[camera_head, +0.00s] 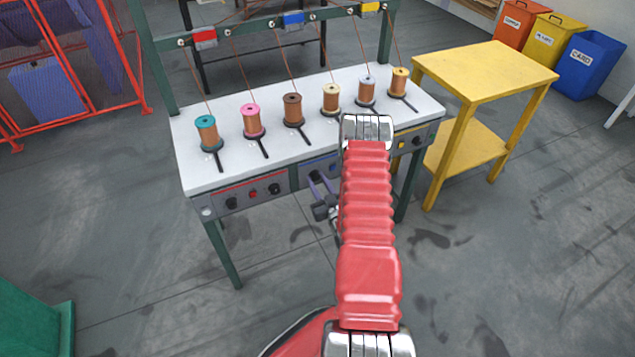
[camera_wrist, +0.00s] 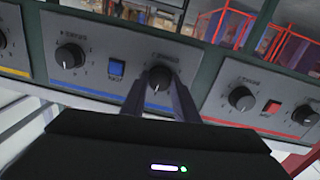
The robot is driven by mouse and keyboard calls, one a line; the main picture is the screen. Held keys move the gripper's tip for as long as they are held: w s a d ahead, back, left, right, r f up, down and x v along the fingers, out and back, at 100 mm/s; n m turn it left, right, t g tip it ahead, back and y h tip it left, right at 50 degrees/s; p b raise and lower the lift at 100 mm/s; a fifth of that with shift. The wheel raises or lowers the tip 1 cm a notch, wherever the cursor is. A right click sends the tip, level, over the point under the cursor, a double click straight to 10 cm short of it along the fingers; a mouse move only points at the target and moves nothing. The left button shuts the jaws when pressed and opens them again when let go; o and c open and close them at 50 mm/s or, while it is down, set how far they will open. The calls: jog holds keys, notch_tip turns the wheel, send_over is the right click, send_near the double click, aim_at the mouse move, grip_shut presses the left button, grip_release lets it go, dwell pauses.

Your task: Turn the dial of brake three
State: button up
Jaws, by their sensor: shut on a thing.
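The blue-striped control panel (camera_wrist: 125,55) fills the middle of the wrist view, upside down against the head view. It carries two black dials, with a blue button (camera_wrist: 116,68) between them. My gripper (camera_wrist: 161,88) is shut on the right-hand dial (camera_wrist: 158,76), one finger on each side. The dial's label is too blurred to read surely. The other dial (camera_wrist: 70,56) is free at the left. In the head view my gripper (camera_head: 319,183) reaches the left part of the blue panel (camera_head: 305,172); my arm hides the rest of that panel.
A red-striped panel (camera_wrist: 262,95) and a yellow-striped panel (camera_wrist: 12,45) flank the blue one. Several spools stand on the white bench top (camera_head: 285,160) above. A yellow table (camera_head: 487,70) stands at the right. The floor in front is clear.

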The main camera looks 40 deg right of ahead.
jog(key=m, duration=0.3)
jog(key=shift+m, duration=0.3)
jog(key=m, duration=0.3)
jog(key=shift+m, duration=0.3)
jog(key=m, duration=0.4)
jog(key=shift+y, duration=0.4)
jog(key=shift+s+d+m, duration=0.1)
jog(key=shift+m, duration=1.4)
jog(key=o, duration=1.1)
jog(key=shift+c, duration=0.2)
